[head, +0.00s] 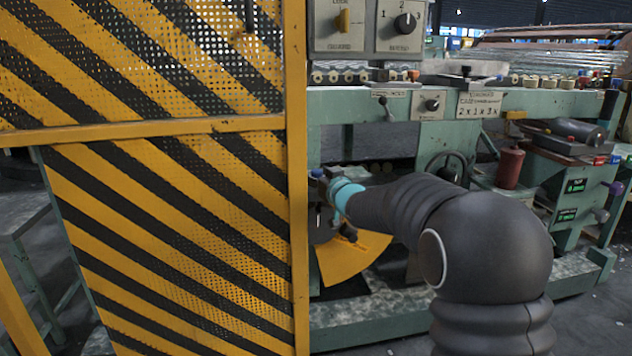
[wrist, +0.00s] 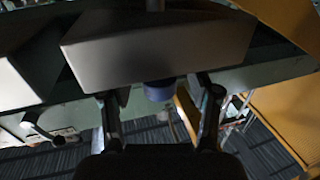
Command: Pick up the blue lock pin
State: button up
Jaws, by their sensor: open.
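A small blue-purple cylinder (wrist: 159,91), which looks like the blue lock pin, shows in the wrist view under the lower edge of a grey box-shaped part. My gripper (wrist: 162,97) is open in the wrist view, one finger to each side of the cylinder, with gaps between. I cannot tell how far ahead of the fingertips the cylinder is. In the head view my dark arm reaches left to the machine, and its wrist ends by the yellow post. The gripper is small and partly hidden there, and I cannot make out the lock pin in that view.
A yellow-and-black striped guard panel (head: 170,230) with a yellow post (head: 297,180) stands close left of my wrist. A yellow curved plate (head: 350,262) hangs below it. The green machine (head: 440,103) with a control box (head: 401,27) is behind. A red cylinder (head: 509,168) stands right.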

grip_shut()
notch_tip(320, 180, up, 10)
jog(key=p, duration=0.4)
jog(key=shift+r, duration=0.1)
dwell(0.3)
jog(key=w+d+r+p, duration=0.3)
jog(key=d, duration=0.8)
jog(key=shift+d, duration=0.3)
